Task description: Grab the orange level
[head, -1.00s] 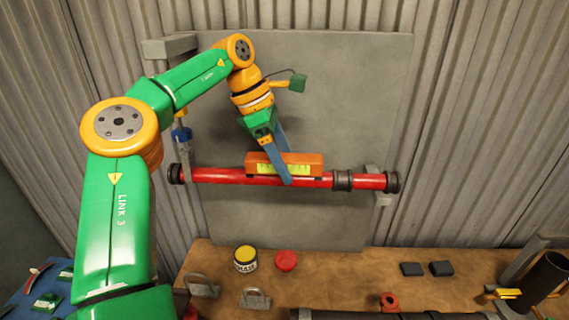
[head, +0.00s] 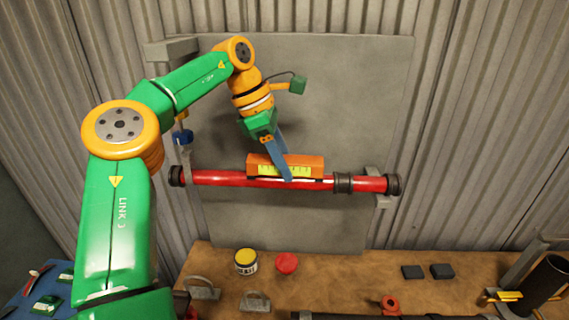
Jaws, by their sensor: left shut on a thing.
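The orange level (head: 312,161) has a yellow vial strip along its front and sits on top of the red horizontal pipe (head: 225,180). My left gripper (head: 282,165) reaches down from above, with its blue fingers at the left and middle part of the level. The fingers are closed on the level. One finger crosses in front of its face, and the far finger is mostly hidden. My right gripper does not show.
The pipe runs across a grey panel (head: 340,90) on brackets, with black couplings on it. A dark upright cylinder (head: 546,285) stands at the right.

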